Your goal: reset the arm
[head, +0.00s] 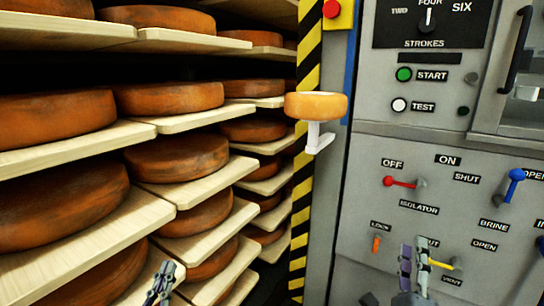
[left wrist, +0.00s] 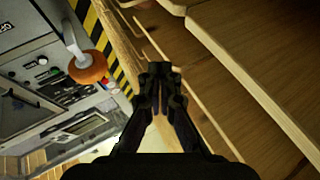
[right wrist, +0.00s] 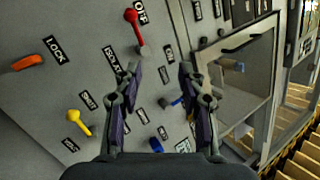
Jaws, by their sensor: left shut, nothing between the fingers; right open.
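My left gripper (head: 163,274) shows at the bottom of the head view, in front of the lower cheese shelves. In the left wrist view its fingers (left wrist: 161,70) are together with nothing between them. My right gripper (head: 413,256) shows at the lower right of the head view, in front of the grey control panel (head: 375,150). In the right wrist view its fingers (right wrist: 160,72) are apart and empty, facing the panel. I cannot tell how far the fingertips are from the panel.
Wooden shelves with several brown cheese wheels (head: 178,158) fill the left. A paler wheel (head: 316,106) sits on a white bracket (head: 319,138) by the striped post (head: 305,200). The panel carries a red lever (head: 400,182), a blue lever (head: 515,182) and a yellow lever (right wrist: 79,121).

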